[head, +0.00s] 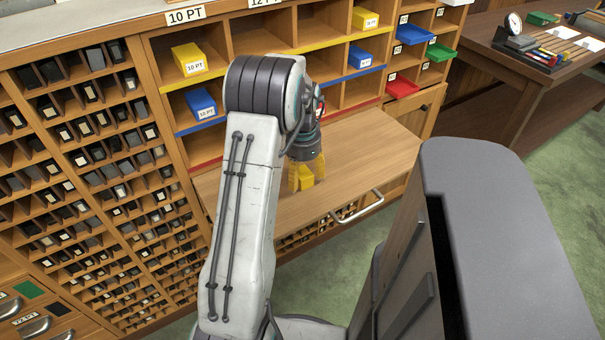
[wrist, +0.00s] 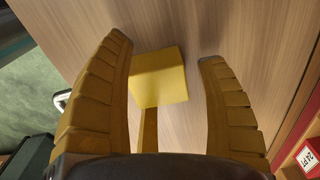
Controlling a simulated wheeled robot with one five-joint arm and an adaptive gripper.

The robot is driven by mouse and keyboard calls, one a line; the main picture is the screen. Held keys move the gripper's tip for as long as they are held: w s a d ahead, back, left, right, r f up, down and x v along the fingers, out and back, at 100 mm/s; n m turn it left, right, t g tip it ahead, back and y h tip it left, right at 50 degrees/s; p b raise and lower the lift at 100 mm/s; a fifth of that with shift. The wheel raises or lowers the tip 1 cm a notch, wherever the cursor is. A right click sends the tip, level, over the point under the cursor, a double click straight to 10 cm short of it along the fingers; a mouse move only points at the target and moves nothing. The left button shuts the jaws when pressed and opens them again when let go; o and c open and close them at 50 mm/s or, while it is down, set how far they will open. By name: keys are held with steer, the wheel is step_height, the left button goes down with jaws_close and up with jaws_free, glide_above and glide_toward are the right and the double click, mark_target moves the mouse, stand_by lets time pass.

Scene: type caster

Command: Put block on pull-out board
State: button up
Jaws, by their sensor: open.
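The yellow block (wrist: 160,78) shows between the fingertips of my gripper (wrist: 165,50) in the wrist view. The fingers are open, with a gap at the right finger; the left finger overlaps the block's edge, and I cannot tell if they touch. In the head view the block (head: 306,176) is at the pull-out board (head: 340,150), partly hidden by my yellow fingers. It appears to rest on the wooden board, which is pulled out below the cubbies. A narrow yellow strip below the block in the wrist view is unclear.
Above the board, cubbies hold yellow bins (head: 189,59) and blue bins (head: 201,104) with labels. A red bin (head: 402,86) sits to the right. A metal handle (head: 357,207) is on the board's front edge. The board is bare to the right of my gripper.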

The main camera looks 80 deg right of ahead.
mark_target(303, 172)
step_height(303, 172, up, 12)
steer(key=p, duration=0.2)
steer(key=shift+r, duration=0.15)
steer(key=shift+a, duration=0.1)
stand_by(0.4)
steer(key=w+a+r+n, duration=0.2)
steer(key=w+a+n, duration=0.15)
steer(key=w, duration=0.45)
steer(key=w+a+r+n, duration=0.2)
steer(key=w+a+n, duration=0.15)
steer(key=w, duration=0.35)
steer(key=w+a+r+n, duration=0.2)
steer(key=w+a+n, duration=0.4)
steer(key=w+a, duration=0.5)
steer(key=s+a+f+n+t, duration=0.1)
steer(key=s+a+n, duration=0.1)
steer(key=a+n, duration=0.5)
steer(key=s+a+f+n+t, duration=0.1)
steer(key=s+a+n, duration=0.2)
steer(key=a+n, duration=0.5)
steer(key=a, duration=1.2)
steer(key=shift+s+a+f+t, duration=0.2)
steer(key=shift+f+t, duration=0.1)
steer(key=shift+t, duration=0.1)
